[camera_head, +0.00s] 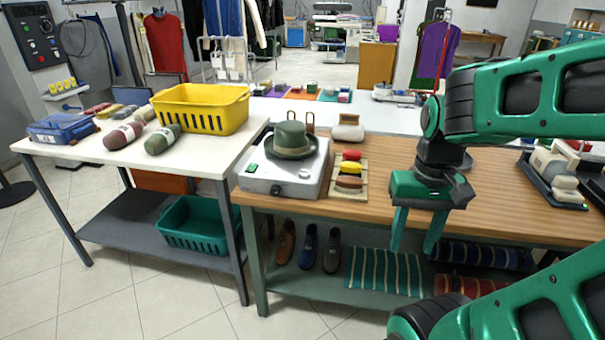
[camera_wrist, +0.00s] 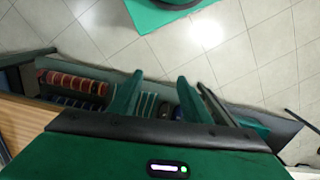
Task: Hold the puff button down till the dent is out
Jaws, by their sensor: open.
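A green felt hat (camera_head: 290,139) sits on a light grey boxy machine (camera_head: 305,188) at the left end of the wooden table. I cannot tell which is the puff button, and no dent is clear from here. My gripper (camera_head: 417,234) hangs fingers down, open and empty, in front of the table's front edge, well right of the machine. In the wrist view my gripper (camera_wrist: 158,96) shows two parted fingers with nothing between.
A tray of coloured brushes (camera_head: 349,182) stands right beside the machine. A white table (camera_head: 200,155) with a yellow basket (camera_head: 203,97) adjoins at left.

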